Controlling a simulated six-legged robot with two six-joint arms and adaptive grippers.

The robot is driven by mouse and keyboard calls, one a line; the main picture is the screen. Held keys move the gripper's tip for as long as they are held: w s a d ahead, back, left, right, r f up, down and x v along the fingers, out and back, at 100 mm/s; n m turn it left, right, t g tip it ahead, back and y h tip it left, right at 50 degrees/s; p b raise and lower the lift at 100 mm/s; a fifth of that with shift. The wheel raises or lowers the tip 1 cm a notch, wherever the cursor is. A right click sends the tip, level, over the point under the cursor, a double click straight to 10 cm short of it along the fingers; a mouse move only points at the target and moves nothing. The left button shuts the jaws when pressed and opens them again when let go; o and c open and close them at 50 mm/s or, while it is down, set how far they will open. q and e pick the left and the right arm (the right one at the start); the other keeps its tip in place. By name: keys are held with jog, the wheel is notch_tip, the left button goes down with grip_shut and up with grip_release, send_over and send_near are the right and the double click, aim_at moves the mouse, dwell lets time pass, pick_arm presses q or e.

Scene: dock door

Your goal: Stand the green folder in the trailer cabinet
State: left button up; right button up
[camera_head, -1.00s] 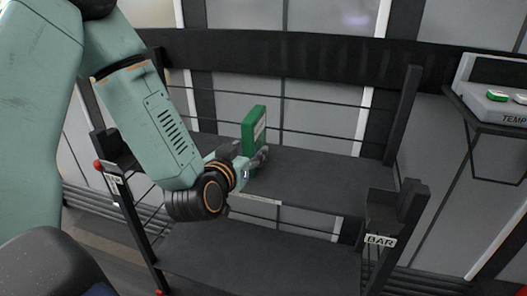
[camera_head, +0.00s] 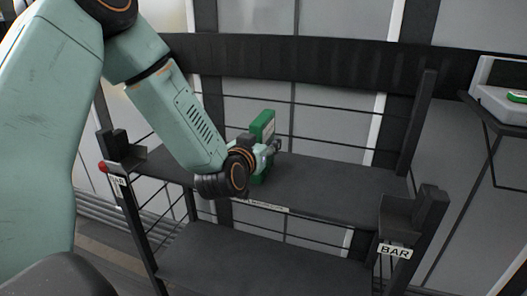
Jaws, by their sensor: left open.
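The green folder (camera_head: 263,124) stands upright on the upper shelf of a dark rack (camera_head: 330,190), with a pale label on its face. My left gripper (camera_head: 272,150) is at the folder, its wrist covering the folder's lower front part. The jaws are open, and one finger shows at the folder's right side. Whether they touch the folder is hidden. My right gripper is not in view. No trailer cabinet can be made out in this view.
The lower shelf (camera_head: 260,262) is bare, and the upper shelf is clear right of the folder. Dark posts stand at the rack's corners, with a "BAR" label (camera_head: 394,251) at the front right. A grey unit (camera_head: 500,105) with a green-topped item stands at the right edge.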

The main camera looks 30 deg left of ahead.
pick_arm(q)
jog(key=shift+c, duration=0.5)
jog(key=shift+r, duration=0.1)
grip_shut()
